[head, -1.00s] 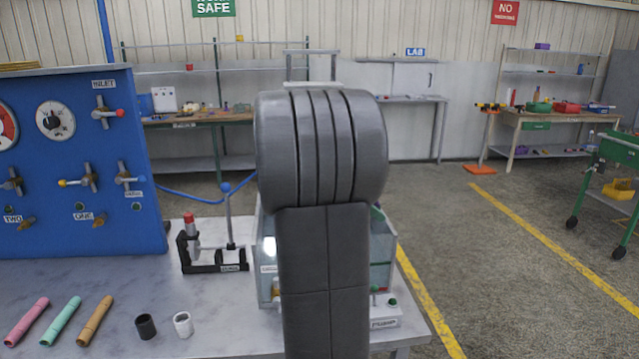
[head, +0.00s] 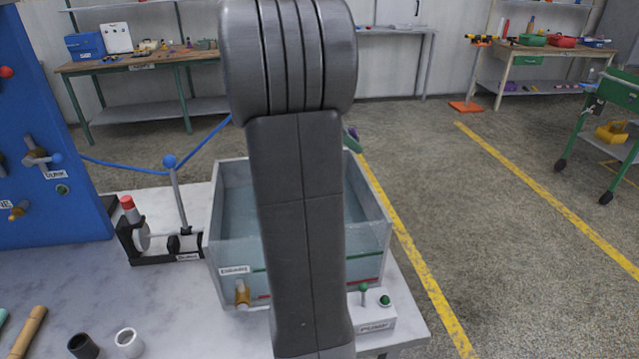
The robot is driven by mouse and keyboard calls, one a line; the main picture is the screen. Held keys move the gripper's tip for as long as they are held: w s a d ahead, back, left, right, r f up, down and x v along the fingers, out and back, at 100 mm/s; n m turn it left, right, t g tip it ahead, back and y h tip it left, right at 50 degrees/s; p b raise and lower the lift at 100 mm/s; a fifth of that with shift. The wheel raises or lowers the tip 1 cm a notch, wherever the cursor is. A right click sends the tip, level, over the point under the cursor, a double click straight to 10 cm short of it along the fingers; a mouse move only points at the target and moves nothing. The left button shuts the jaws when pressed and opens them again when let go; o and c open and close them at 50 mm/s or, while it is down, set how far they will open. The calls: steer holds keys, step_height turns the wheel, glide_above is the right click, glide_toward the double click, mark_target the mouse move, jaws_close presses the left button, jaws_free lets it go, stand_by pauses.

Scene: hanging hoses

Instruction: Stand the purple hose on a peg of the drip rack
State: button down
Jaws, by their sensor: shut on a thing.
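My arm fills the middle of the head view and hides my gripper and whatever it holds. No purple hose can be made out for certain. A small dark green and purplish piece (head: 352,138) shows just right of my arm, above the tank's far right corner; it is too small to identify. I cannot make out a drip rack with pegs in this view; part of the bench and tank is hidden behind my arm.
A clear water tank (head: 228,220) with a brass tap stands on the grey bench (head: 150,300). Left of it are a black stand (head: 150,255) and blue panel (head: 40,150). A tan hose (head: 28,332), black and white rings (head: 128,342), and a pump box (head: 375,322) are nearer.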

step_height(320, 180, down, 26)
steer(key=shift+s+f+b, duration=0.1)
steer(key=shift+b, duration=0.35)
steer(key=shift+f, duration=0.15)
steer(key=c, duration=1.1)
jaws_free()
steer(key=shift+c, duration=0.2)
steer(key=shift+r, duration=0.35)
steer(key=v, duration=1.1)
steer(key=shift+s+a+r, duration=0.15)
steer(key=shift+a+r, duration=0.05)
steer(key=shift+a, duration=0.2)
